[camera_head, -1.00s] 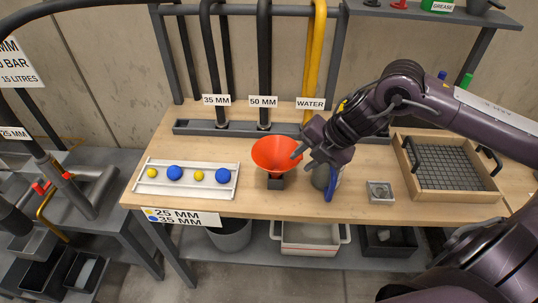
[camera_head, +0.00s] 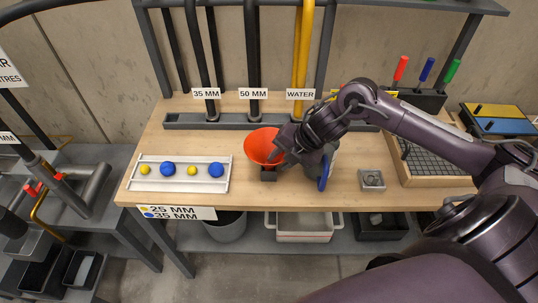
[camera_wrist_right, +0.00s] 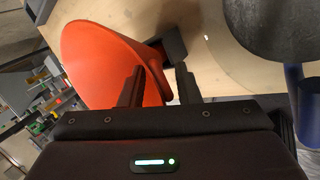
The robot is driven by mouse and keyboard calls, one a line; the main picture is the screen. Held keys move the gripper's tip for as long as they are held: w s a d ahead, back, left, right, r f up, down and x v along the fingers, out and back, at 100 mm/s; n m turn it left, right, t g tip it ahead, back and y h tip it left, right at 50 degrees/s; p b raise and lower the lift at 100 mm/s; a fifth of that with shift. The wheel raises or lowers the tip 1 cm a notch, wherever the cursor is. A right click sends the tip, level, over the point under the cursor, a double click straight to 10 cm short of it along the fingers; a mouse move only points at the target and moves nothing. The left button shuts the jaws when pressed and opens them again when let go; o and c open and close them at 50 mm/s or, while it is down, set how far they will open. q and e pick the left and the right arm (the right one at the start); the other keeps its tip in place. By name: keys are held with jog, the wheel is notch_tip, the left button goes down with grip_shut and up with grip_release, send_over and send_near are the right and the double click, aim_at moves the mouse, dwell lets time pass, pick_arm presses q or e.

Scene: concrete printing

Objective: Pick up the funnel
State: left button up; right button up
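The orange funnel (camera_head: 262,145) stands wide end up in a small dark holder (camera_head: 269,174) on the wooden table. My right gripper (camera_head: 281,153) is at the funnel's right side, and its fingers overlap the cone in the head view. In the right wrist view the fingers (camera_wrist_right: 158,84) are apart, with part of the funnel (camera_wrist_right: 105,62) behind and between them. I cannot tell whether they touch it. The holder (camera_wrist_right: 174,41) shows beyond the fingertips. My left gripper is not in view.
A grey container with a blue handle (camera_head: 325,171) stands close right of the gripper. A white tray (camera_head: 135,184) with yellow and blue balls is at left. A small metal block (camera_head: 372,180) and a wooden-framed grid (camera_head: 440,181) are at right. Pipes stand behind.

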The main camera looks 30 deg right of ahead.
jog(key=shift+w+f, duration=0.15)
jog(key=shift+f, duration=0.05)
grip_shut()
jog(key=shift+r, duration=0.1)
